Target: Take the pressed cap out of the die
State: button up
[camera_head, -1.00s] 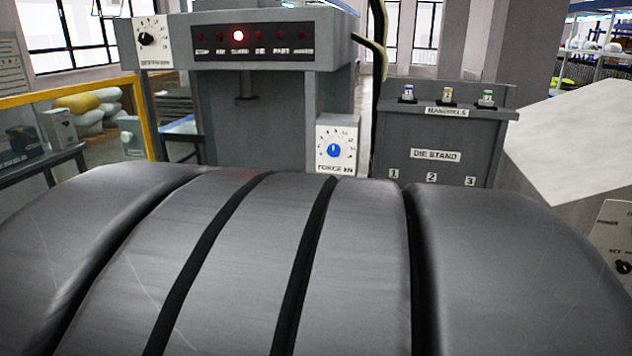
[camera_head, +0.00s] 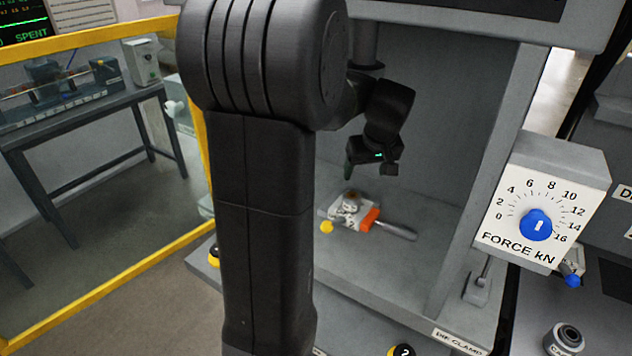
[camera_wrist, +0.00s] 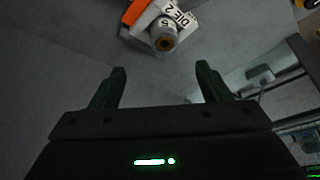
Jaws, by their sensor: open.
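The die (camera_head: 350,211), a white-labelled block with an orange part, lies on the floor of the press bay. I cannot tell whether this is the cap or part of the die. My gripper (camera_head: 370,168) is inside the bay, above and apart from the die. In the wrist view my gripper (camera_wrist: 160,70) has its fingers spread with nothing between them.
A grey bar (camera_head: 396,230) and a yellow knob (camera_head: 327,227) are beside the die. The bay's right wall (camera_head: 485,170) and the force dial box (camera_head: 540,215) stand to the right. A yellow rail (camera_head: 120,285) runs at the left. The front bay floor is clear.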

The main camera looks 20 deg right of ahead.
aim_at(353, 195)
jog(key=x, duration=0.8)
jog(key=shift+w, duration=0.25)
jog(key=shift+a+p+x, duration=0.2)
jog(key=shift+p+x, duration=0.2)
jog(key=shift+x, duration=1)
jog(key=shift+a+p+x, duration=0.2)
jog(key=shift+p+x, duration=0.2)
jog(key=shift+x, duration=1)
jog(key=shift+w+r, duration=0.1)
jog(key=c, duration=1.2)
jog(key=shift+c, duration=0.2)
